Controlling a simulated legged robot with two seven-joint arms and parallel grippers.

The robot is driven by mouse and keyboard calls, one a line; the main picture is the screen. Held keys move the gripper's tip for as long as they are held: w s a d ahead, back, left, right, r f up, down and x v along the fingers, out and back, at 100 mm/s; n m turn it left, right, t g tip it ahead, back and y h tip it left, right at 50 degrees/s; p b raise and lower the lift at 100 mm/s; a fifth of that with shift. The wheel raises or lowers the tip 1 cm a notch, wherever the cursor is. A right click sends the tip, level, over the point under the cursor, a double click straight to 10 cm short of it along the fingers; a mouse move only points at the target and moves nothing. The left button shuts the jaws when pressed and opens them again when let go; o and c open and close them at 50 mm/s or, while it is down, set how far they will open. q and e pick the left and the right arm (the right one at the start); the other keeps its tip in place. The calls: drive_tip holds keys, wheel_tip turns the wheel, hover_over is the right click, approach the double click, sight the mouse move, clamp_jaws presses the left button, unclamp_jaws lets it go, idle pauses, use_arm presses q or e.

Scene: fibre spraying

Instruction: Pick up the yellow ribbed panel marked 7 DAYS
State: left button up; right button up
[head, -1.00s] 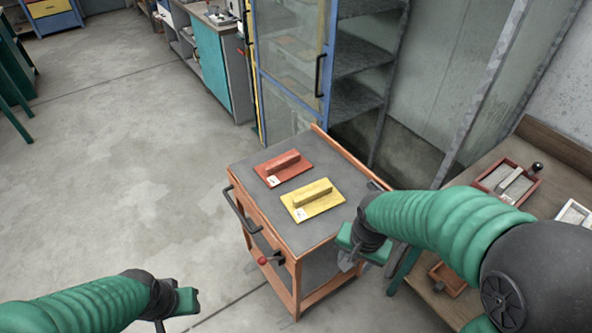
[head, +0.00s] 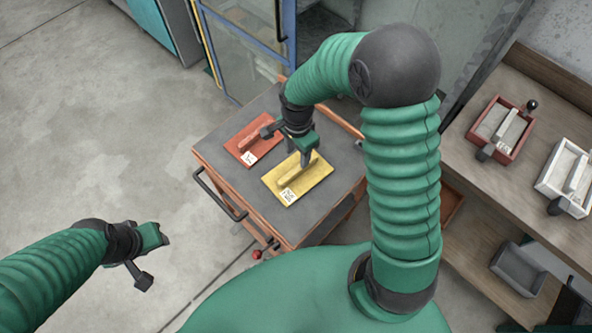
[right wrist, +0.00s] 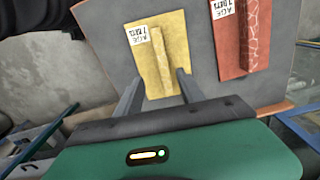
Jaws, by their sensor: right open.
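The yellow panel (head: 315,181) lies flat on the grey top of a cart, with a raised bar along its middle and a white label at its near end.
A red panel (head: 240,131) with a similar bar and label lies left of the yellow one on the cart (head: 228,176). A glass-doored cabinet (head: 240,45) stands behind. A wooden bench (head: 462,125) with trays is at the right. The left floor is clear.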

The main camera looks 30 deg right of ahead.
sight(298, 168)
drive_tip(key=f, duration=0.8)
drive_tip(key=shift+w+d+f+p, duration=0.25)
drive_tip(key=shift+w+d+p, duration=0.1)
drive_tip(key=shift+d, duration=0.05)
drive_tip(key=shift+w+a+f, duration=0.1)
drive_tip(key=shift+w+f, duration=0.05)
drive_tip(key=shift+f, duration=0.3)
drive_tip(key=shift+r, duration=0.1)
drive_tip(key=c, duration=0.9)
clamp_jaws()
